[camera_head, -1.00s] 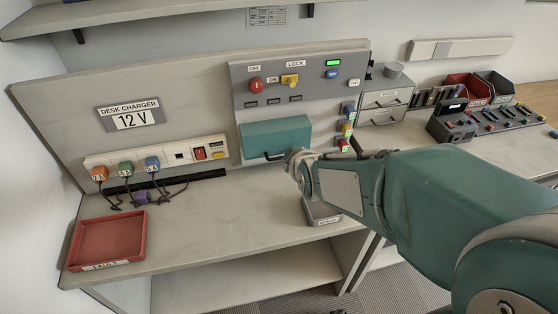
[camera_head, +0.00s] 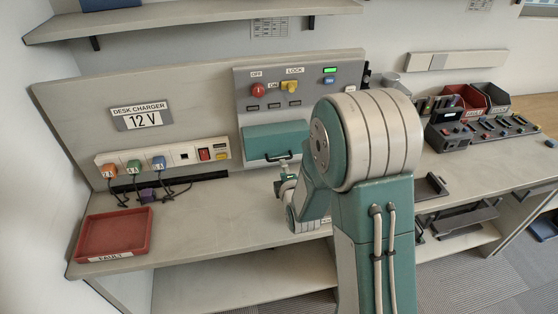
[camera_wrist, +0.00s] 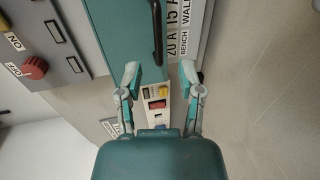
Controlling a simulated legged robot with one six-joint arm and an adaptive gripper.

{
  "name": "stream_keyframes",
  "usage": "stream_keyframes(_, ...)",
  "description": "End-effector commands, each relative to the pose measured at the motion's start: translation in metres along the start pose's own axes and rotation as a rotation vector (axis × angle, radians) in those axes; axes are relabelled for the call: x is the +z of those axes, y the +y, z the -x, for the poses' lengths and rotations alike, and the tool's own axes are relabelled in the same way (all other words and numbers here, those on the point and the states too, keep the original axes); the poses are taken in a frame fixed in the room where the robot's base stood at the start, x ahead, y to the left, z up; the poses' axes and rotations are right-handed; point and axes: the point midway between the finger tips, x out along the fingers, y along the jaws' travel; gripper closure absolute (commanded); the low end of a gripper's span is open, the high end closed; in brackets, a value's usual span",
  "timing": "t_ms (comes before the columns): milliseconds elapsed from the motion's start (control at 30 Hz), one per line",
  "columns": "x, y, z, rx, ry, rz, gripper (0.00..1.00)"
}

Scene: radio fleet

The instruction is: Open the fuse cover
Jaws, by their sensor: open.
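The teal fuse cover (camera_head: 275,138) sits on the lower part of the grey panel and appears shut. A black bar handle (camera_head: 279,157) runs along its lower edge. In the wrist view, the cover (camera_wrist: 112,30) fills the upper left and its handle (camera_wrist: 157,32) points down toward the gap between my fingers. My gripper (camera_wrist: 160,72) is open and empty, its two fingertips apart just short of the handle's end in the picture. In the head view, my gripper (camera_head: 286,174) is small, just below the cover's handle and partly hidden by my arm. Contact cannot be told.
The grey panel (camera_head: 246,78) carries a red knob (camera_head: 258,90) and a yellow lock switch (camera_head: 290,86). A charger strip (camera_head: 190,156) with cabled plugs is to the left. A red tray (camera_head: 115,234) lies front left. The bench (camera_head: 215,220) between is clear.

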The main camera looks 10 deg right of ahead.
Motion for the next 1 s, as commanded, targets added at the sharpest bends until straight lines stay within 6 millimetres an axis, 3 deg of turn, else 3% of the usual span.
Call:
stream_keyframes(300,0.000,0.000,-0.052,0.000,0.000,-0.001,0.52)
stream_keyframes(700,0.000,0.000,-0.064,0.000,0.000,-0.002,0.52)
stream_keyframes(733,0.000,0.000,-0.063,0.000,0.000,-0.002,0.56)
stream_keyframes(833,0.000,0.001,-0.063,0.000,0.000,-0.002,1.00)
stream_keyframes(1000,0.000,0.000,-0.063,-0.001,0.000,-0.002,1.00)
